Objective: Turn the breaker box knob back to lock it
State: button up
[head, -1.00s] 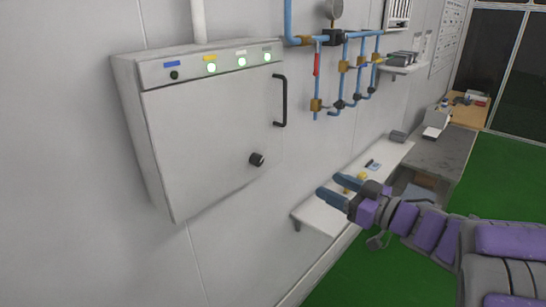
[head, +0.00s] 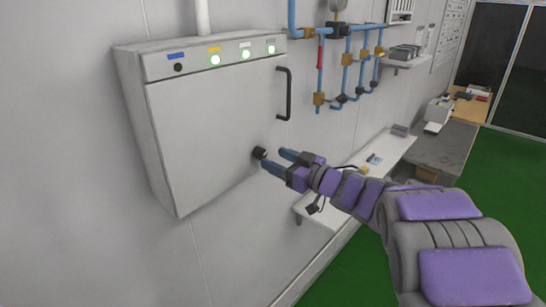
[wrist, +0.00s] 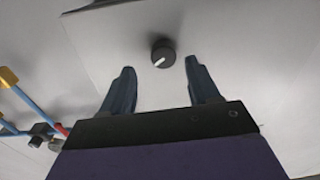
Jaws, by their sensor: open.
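The grey breaker box (head: 215,130) is on the wall at the left in the head view, its door closed. Its black round knob (head: 259,153) sits low on the right of the door. In the wrist view the knob (wrist: 163,53) shows a white pointer line slanting to lower left. My gripper (head: 276,161) is open in front of the knob, blue fingers pointing at it. In the wrist view the fingers of my gripper (wrist: 161,75) stand left and right of the knob's line, with the knob just beyond and between their tips. I see no contact.
A black door handle (head: 285,93) is above the knob. Blue pipes (head: 345,60) with valves run on the wall to the right. A white shelf (head: 385,160) lies below and behind my arm. Green floor (head: 500,190) is open at the right.

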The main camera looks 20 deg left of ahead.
aim_at(264, 155)
jog(key=shift+x, duration=1.5)
jog(key=shift+s+a, duration=0.1)
jog(key=c, duration=0.3)
jog(key=shift+a+f, duration=0.1)
jog(key=shift+a, duration=0.45)
jog(key=c, duration=0.4)
jog(key=shift+d, duration=0.15)
jog(key=c, duration=0.3)
